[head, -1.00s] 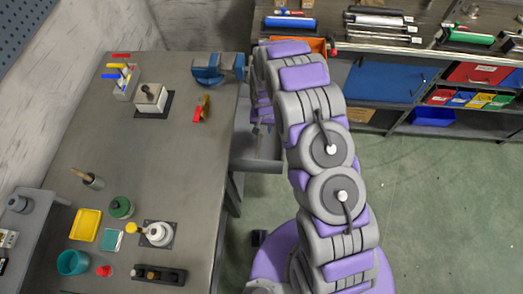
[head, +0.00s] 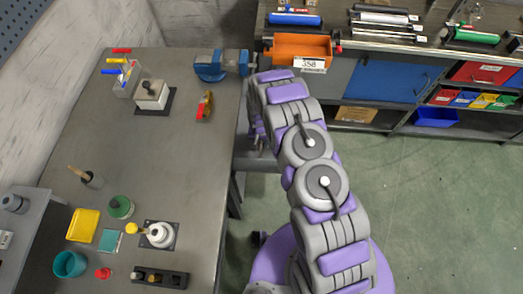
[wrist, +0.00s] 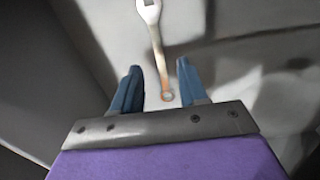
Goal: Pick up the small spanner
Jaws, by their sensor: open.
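In the wrist view a metal spanner (wrist: 154,32) lies on a pale grey surface. Its open jaw end is at the top edge, and its orange-tinted shank and ring end point down toward my gripper. My gripper (wrist: 159,74) is open, with one blue finger on each side of the spanner's ring end. I cannot tell whether the fingers are at the spanner's height, and no contact shows. Only one spanner shows, so its size cannot be compared. In the head view my arm hides the gripper and the spanner.
A grey open drawer (head: 255,165) shows beside the workbench (head: 165,165), partly behind my arm. Dark walls border the grey surface in the wrist view. A blue vise (head: 215,66) sits at the bench corner. Green floor at right is clear.

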